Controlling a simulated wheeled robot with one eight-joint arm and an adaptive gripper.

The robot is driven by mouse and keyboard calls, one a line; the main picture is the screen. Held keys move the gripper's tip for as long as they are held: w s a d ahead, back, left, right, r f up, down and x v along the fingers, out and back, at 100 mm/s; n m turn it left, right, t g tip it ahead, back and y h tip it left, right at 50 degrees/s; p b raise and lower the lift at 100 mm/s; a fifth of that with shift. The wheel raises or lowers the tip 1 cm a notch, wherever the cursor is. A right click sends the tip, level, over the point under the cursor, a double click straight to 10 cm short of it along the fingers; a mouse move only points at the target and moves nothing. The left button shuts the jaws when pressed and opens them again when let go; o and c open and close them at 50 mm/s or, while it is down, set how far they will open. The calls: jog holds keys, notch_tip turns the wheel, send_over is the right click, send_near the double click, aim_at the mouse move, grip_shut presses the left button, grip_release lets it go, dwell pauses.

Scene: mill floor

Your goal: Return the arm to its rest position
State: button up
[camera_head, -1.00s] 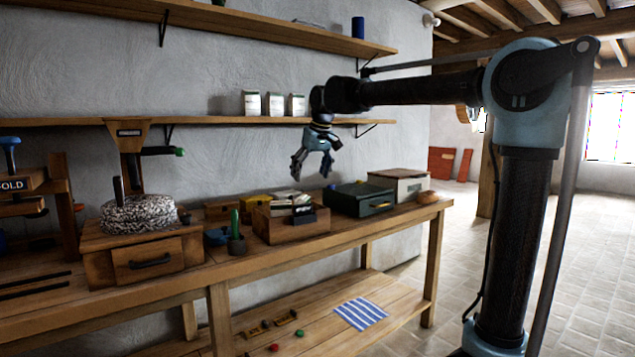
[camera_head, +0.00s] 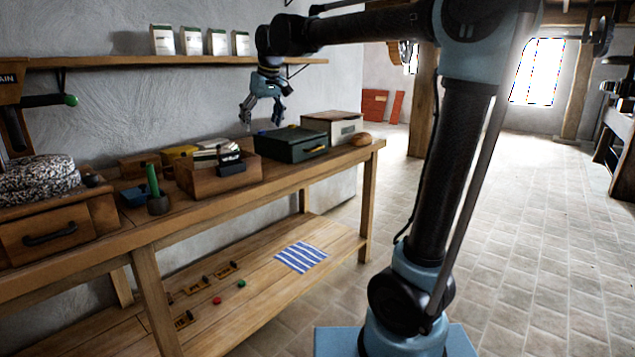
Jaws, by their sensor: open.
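My gripper (camera_head: 263,115) hangs at the end of my raised, outstretched arm (camera_head: 355,32). Its fingers point down and are spread open with nothing between them. In the picture it shows above and a little left of the dark green box (camera_head: 290,145) on the workbench (camera_head: 215,205). It appears apart from the box and the bench. My arm's column stands upright on its blue base at the right of the workbench.
A wall shelf (camera_head: 150,62) with several white packets runs behind my gripper. A striped cloth (camera_head: 301,257) lies on the lower shelf. Tiled floor (camera_head: 530,220) at right is clear.

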jog(key=s+d+f+m+h, duration=0.1)
jog(key=s+d+f, duration=0.3)
jog(key=d, duration=0.4)
jog(key=s+d+f+m, duration=0.1)
jog(key=s+d+f, duration=0.2)
jog(key=d+f, duration=0.35)
jog(key=s+d+f+m+h, duration=0.15)
jog(key=s+d, duration=0.25)
jog(key=d, duration=0.5)
jog(key=s+d+f+m, duration=0.2)
jog(key=s+d+f, duration=0.4)
jog(key=s+f, duration=0.2)
jog(key=s+d+f+m+g, duration=0.1)
jog(key=s+d+f, duration=0.5)
jog(key=f, duration=0.6)
jog(key=shift+s+d+f+m, duration=0.15)
jog(key=shift+s+d+m, duration=0.25)
jog(key=shift+s, duration=0.7)
jog(key=shift+w+a, duration=0.1)
